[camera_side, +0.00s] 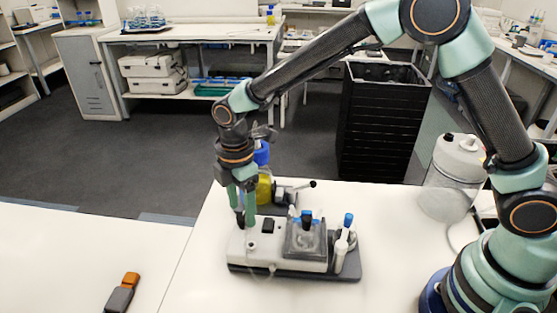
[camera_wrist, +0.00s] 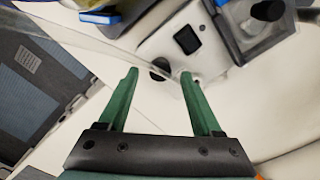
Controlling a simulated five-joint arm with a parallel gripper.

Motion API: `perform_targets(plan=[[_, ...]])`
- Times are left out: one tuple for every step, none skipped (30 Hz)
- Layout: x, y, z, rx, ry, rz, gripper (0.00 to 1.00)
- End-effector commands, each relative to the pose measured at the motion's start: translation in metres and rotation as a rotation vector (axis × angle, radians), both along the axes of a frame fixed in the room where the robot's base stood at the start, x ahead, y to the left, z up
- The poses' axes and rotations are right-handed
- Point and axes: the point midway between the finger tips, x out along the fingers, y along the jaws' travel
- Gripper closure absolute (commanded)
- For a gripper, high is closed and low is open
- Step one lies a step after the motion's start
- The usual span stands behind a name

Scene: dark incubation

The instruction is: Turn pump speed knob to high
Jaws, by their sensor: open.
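The pump unit is a white box (camera_side: 280,262) on a dark base on the white bench. Its top has a black square part (camera_side: 267,226), which also shows in the wrist view (camera_wrist: 187,40). A dark round part, possibly the speed knob (camera_wrist: 160,67), sits near the box's edge in the wrist view. My gripper (camera_side: 245,222) points down at the box's left end, its green fingers apart. In the wrist view my gripper (camera_wrist: 160,75) has a fingertip on each side of the dark round part. Contact and the knob's setting cannot be told.
A clear chamber with a blue-black top (camera_side: 306,235) and a blue-capped tube (camera_side: 347,232) stand right of the gripper. A yellow bottle with blue cap (camera_side: 263,185) is close behind. A large white jug (camera_side: 455,175) stands at right. An orange-grey object (camera_side: 121,294) lies front left.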

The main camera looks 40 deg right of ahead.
Motion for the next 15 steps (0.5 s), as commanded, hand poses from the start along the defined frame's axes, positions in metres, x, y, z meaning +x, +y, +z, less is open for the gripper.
perform_targets(plan=[[-0.0004, -0.0002, -0.0061, -0.001, 0.002, 0.0, 0.34], [-0.0004, -0.0002, -0.0082, -0.001, 0.002, 0.0, 0.34], [-0.0004, -0.0002, -0.0106, -0.001, 0.001, 0.0, 0.34], [-0.0003, -0.0002, -0.0121, -0.001, 0.001, 0.0, 0.34], [-0.0003, -0.0002, -0.0133, 0.0, 0.001, 0.0, 0.34], [-0.0002, -0.0001, -0.0144, 0.0, 0.0, 0.0, 0.34], [-0.0002, -0.0001, -0.015, 0.0, 0.0, 0.0, 0.34], [-0.0002, -0.0001, -0.0153, 0.0, 0.0, 0.0, 0.34], [-0.0001, -0.0001, -0.0155, 0.0, 0.0, 0.0, 0.34], [-0.0001, -0.0001, -0.0155, 0.0, 0.0, 0.0, 0.34], [-0.0001, -0.0001, -0.0154, 0.0, 0.0, 0.0, 0.34], [-0.0001, -0.0001, -0.0153, 0.0, 0.0, -0.001, 0.34], [-0.0001, -0.0001, -0.0152, 0.0, 0.0, -0.001, 0.34], [-0.0001, -0.0001, -0.0152, 0.0, 0.0, -0.001, 0.34], [-0.0001, -0.0001, -0.0151, 0.0, 0.0, -0.001, 0.45]])
